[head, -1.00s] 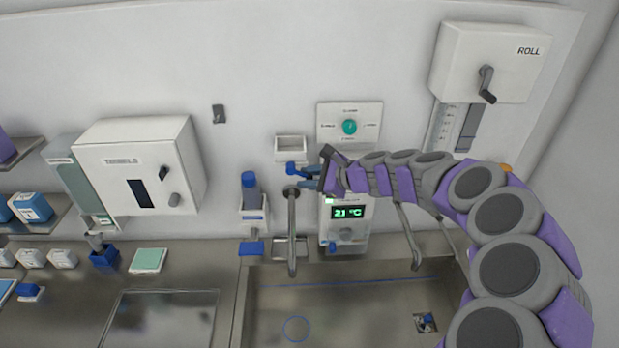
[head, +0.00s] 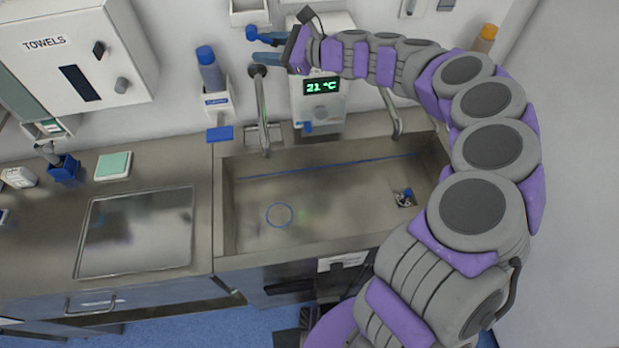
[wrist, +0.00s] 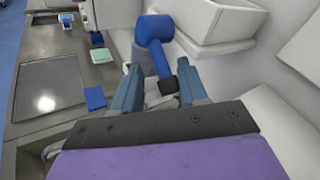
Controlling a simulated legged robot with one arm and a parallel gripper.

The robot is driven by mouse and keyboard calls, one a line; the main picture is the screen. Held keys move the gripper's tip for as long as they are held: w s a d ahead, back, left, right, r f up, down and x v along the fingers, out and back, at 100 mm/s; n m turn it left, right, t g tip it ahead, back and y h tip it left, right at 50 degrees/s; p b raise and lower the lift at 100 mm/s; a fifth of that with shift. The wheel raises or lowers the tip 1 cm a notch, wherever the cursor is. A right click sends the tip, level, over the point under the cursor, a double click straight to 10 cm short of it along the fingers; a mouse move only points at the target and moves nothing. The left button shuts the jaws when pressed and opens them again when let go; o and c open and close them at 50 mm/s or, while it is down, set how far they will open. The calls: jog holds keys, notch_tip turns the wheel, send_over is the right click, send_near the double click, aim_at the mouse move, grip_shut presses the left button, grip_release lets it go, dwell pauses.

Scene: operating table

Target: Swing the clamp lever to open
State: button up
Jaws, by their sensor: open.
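In the wrist view my gripper (wrist: 157,78) has a blue-grey finger on each side of the lever's dark end. I cannot tell whether they touch. The lever's mount is partly hidden.
The tap (head: 262,105) rises close under my gripper. A display unit (head: 322,100) reads 21 °C. A blue-capped bottle (head: 209,70) stands in a holder to the left. A white wall box (wrist: 222,18) is close right of the lever. The sink (head: 330,205) lies below.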

jog(key=shift+s+a+f+m+y+b, duration=0.2)
jog(key=shift+y+b, duration=0.25)
jog(key=shift+b, duration=0.6)
jog(key=shift+w+a+f+m+y+b, duration=0.1)
jog(key=shift+f+m+y+b, duration=0.3)
jog(key=shift+b, duration=0.6)
jog(key=p+v, duration=0.3)
jog(key=v, duration=1.4)
jog(key=s+a+r+n+g+h, duration=0.1)
jog(key=s+a+r+n+g, duration=0.2)
jog(key=s, duration=0.4)
jog(key=s+a+r+n+g+h, duration=0.1)
jog(key=s+a+n+g+h, duration=0.15)
jog(key=s+n, duration=0.35)
jog(key=s+f+n+h, duration=0.2)
jog(key=s+n, duration=0.1)
jog(key=s, duration=0.3)
jog(key=s+d+f+n+h, duration=0.1)
jog(key=s+f+n+h, duration=0.2)
jog(key=s, duration=0.4)
jog(key=shift+d+f+g+p, duration=0.15)
jog(key=shift+d+g+p, duration=0.2)
jog(key=shift+g+p, duration=0.1)
jog(key=shift+o, duration=0.2)
